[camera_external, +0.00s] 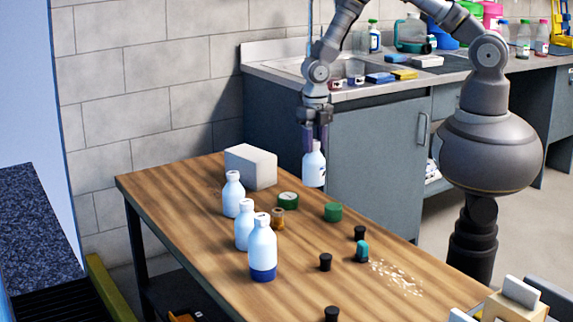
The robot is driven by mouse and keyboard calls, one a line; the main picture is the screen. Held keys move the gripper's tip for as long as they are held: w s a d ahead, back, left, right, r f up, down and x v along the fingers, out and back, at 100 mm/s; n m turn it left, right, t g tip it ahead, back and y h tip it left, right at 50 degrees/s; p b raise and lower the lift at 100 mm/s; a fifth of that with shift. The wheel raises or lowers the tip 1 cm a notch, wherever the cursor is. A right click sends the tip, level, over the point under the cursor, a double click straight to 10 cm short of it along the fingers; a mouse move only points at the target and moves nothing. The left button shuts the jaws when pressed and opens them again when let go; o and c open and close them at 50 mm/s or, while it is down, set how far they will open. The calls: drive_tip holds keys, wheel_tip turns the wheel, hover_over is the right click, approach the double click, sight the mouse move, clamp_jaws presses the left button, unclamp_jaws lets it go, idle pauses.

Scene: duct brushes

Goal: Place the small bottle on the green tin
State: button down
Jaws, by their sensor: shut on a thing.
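My gripper (315,142) points down above the far right part of the wooden table and is shut on a small white bottle (314,172), around its upper part. The bottle hangs upright and appears to be above the tabletop. Two low, round green things stand on the table below and in front of it. One is a plain green tin (333,212), a little to the lower right of the bottle. The other is a dark green tin (288,201) with a pale top, to the lower left. Neither touches the bottle in this view.
Several white-blue bottles (262,250) stand along the table's left side, with a small brown jar (278,218) beside them. A white block (251,167) stands at the back. Black knobs (325,262), a teal item (362,251) and pale crumbs (397,278) lie toward the right.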

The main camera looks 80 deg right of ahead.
drive_tip(key=w+f+b, duration=0.3)
drive_tip(key=w+f, duration=0.1)
drive_tip(key=w, duration=0.3)
drive_tip(key=shift+w+a, duration=0.25)
drive_tip(key=shift+a, duration=0.05)
drive_tip(key=shift+f, duration=0.2)
drive_tip(key=c, duration=0.7)
unclamp_jaws()
